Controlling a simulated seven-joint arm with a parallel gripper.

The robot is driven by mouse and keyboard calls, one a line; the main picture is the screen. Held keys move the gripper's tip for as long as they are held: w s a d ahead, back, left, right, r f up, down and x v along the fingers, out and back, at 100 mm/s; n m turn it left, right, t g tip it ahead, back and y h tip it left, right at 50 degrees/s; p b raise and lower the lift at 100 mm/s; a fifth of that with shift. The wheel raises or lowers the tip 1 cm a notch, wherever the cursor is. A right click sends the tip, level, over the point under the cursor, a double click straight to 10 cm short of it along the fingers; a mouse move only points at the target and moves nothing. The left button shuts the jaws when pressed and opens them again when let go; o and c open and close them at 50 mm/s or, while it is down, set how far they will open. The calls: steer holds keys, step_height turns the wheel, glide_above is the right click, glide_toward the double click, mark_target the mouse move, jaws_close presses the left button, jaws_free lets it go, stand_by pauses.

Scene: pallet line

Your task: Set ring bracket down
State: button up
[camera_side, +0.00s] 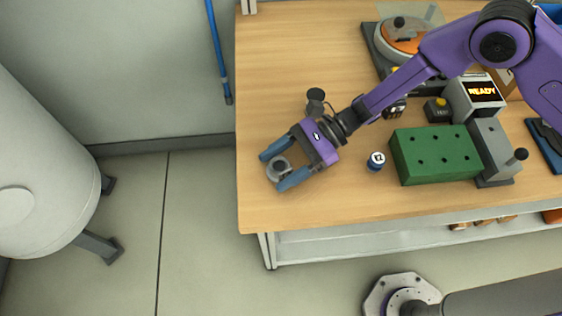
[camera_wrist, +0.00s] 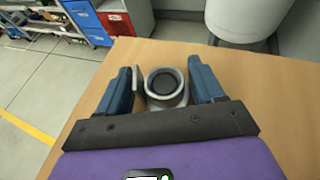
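The ring bracket (camera_side: 279,168) is a grey metal piece with a round ring and a flat plate at one side. It is at the left part of the wooden table (camera_side: 275,60) and seems to rest on it. My gripper (camera_side: 282,166), purple with blue fingers, is around it. In the wrist view, the ring bracket (camera_wrist: 166,101) sits between the two fingers of my gripper (camera_wrist: 164,80). Its plate is close to the left finger, and a gap shows at the right finger. The fingers are apart and open. The bracket's underside is hidden.
A small blue cylinder marked 12 (camera_side: 376,161) stands near a green block with holes (camera_side: 435,154). A grey fixture with a READY display (camera_side: 478,98) is behind. An orange round device (camera_side: 402,36) is at the back. The table's left and front edges are near my gripper.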

steer(key=shift+o, duration=0.2)
steer(key=shift+d+r, duration=0.1)
steer(key=shift+r, duration=0.05)
steer(key=v, duration=1.2)
steer(key=s+d+r+n+g+h, duration=0.2)
steer(key=s+d+r+n+h, duration=0.7)
steer(key=s+d+n, duration=0.55)
steer(key=s+d+r+n+t+h, duration=0.1)
steer(key=d+n+t, duration=0.1)
steer(key=d, duration=0.5)
steer(key=s+d+r+n+t+h, duration=0.1)
steer(key=s+d+r+n+t, duration=0.1)
steer(key=d+n, duration=0.3)
steer(key=s+d+r+n+t+h, duration=0.1)
steer(key=s+d+n+t, duration=0.1)
steer(key=d, duration=0.6)
steer(key=shift+d+r+n+t, duration=0.3)
steer(key=shift+n+t, duration=0.3)
steer(key=shift+n, duration=0.65)
